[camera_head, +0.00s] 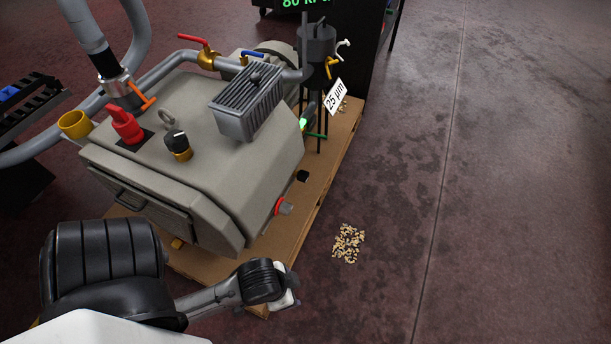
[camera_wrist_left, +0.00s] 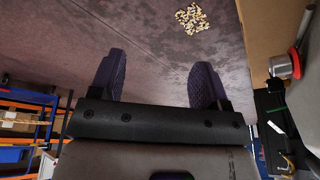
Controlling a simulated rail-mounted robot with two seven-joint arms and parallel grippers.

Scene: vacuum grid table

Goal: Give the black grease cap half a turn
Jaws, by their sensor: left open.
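The black grease cap (camera_head: 176,139) sits on a brass base on top of the grey pump housing (camera_head: 230,165). A small pale mark shows on the cap. My left gripper (camera_head: 287,300) is low at the front right of the housing in the head view, well apart from the cap. Its fingers are mostly hidden there behind my wrist. In the left wrist view the gripper (camera_wrist_left: 156,80) is open and empty, its two dark fingers spread over bare floor. The cap is not in the left wrist view. My right gripper is in neither view.
A red knob (camera_head: 126,126), a lifting ring (camera_head: 167,117) and a finned grey box (camera_head: 248,101) surround the cap. A red-ringed fitting (camera_head: 282,206) juts from the housing's side. Loose chips (camera_head: 348,243) lie beside the wooden pallet (camera_head: 325,185). The floor at right is clear.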

